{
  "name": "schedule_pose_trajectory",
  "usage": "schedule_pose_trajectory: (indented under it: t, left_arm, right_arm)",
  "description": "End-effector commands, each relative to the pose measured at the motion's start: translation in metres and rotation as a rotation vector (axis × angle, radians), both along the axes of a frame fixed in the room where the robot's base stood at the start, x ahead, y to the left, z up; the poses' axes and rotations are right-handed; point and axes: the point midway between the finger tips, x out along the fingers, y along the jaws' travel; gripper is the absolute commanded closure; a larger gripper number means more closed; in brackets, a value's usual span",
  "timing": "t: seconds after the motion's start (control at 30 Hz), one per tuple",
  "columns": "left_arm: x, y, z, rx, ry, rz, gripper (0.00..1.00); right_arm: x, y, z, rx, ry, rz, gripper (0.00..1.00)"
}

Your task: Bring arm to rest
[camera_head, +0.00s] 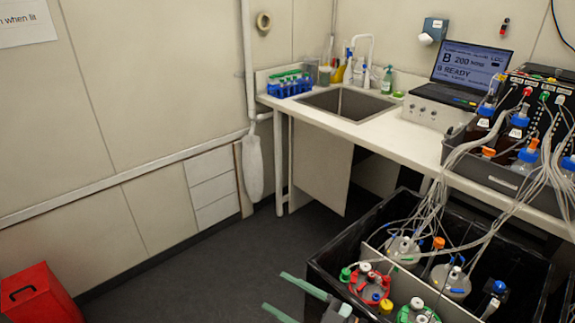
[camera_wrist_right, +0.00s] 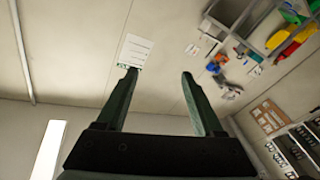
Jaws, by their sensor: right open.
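My right gripper (camera_head: 287,296) shows at the bottom centre of the head view, with two green fingers pointing left and spread apart. It is left of the black shaker tub (camera_head: 322,262) and apart from it, over the dark floor. In the right wrist view, my right gripper (camera_wrist_right: 158,76) is open with nothing between its fingers. Behind the fingers are a pale wall and a white paper sheet (camera_wrist_right: 135,51). My left gripper is not in view.
The tub holds several capped vessels (camera_head: 405,250) with tubes rising to bottles on the bench (camera_head: 370,132). A laptop (camera_head: 470,72) and a sink (camera_head: 347,102) are on the bench. A red bin (camera_head: 40,297) stands at lower left. The floor (camera_head: 200,277) between is clear.

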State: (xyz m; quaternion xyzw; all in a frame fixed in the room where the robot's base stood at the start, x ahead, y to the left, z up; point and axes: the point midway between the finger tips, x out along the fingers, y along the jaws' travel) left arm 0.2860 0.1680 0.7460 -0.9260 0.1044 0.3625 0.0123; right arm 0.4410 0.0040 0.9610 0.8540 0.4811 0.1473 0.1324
Motion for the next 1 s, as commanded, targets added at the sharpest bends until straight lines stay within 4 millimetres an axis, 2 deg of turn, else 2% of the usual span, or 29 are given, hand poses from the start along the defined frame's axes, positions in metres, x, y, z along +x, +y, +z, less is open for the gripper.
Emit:
schedule_pose_trajectory:
  t: [0.13, 0.23, 0.37, 0.4, 0.5, 0.6, 0.7, 0.87, 1.0]
  left_arm:
    - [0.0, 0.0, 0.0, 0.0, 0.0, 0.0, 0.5]
    - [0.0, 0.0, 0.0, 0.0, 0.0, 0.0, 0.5]
    - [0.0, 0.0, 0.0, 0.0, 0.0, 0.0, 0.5]
    - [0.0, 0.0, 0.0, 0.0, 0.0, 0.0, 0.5]
    - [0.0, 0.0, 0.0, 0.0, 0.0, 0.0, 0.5]
    - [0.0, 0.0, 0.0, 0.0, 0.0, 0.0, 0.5]
    - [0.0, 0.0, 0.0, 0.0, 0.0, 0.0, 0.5]
    - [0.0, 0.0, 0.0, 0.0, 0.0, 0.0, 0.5]
    - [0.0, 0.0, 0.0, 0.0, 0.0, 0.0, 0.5]
  right_arm:
    - [0.003, -0.048, -0.033, 0.09, 0.172, -0.339, 0.31]
    - [-0.01, -0.087, -0.074, 0.078, 0.332, -0.545, 0.31]
    - [-0.051, -0.132, -0.136, 0.004, 0.581, -0.748, 0.31]
    - [-0.068, -0.143, -0.153, -0.027, 0.655, -0.788, 0.31]
    - [-0.107, -0.159, -0.185, -0.091, 0.809, -0.847, 0.31]
    - [-0.136, -0.168, -0.204, -0.136, 0.912, -0.87, 0.31]
    - [-0.151, -0.172, -0.213, -0.161, 0.967, -0.875, 0.31]
    - [-0.156, -0.172, -0.215, -0.169, 0.981, -0.876, 0.31]
    - [-0.155, -0.172, -0.215, -0.168, 0.979, -0.875, 0.46]
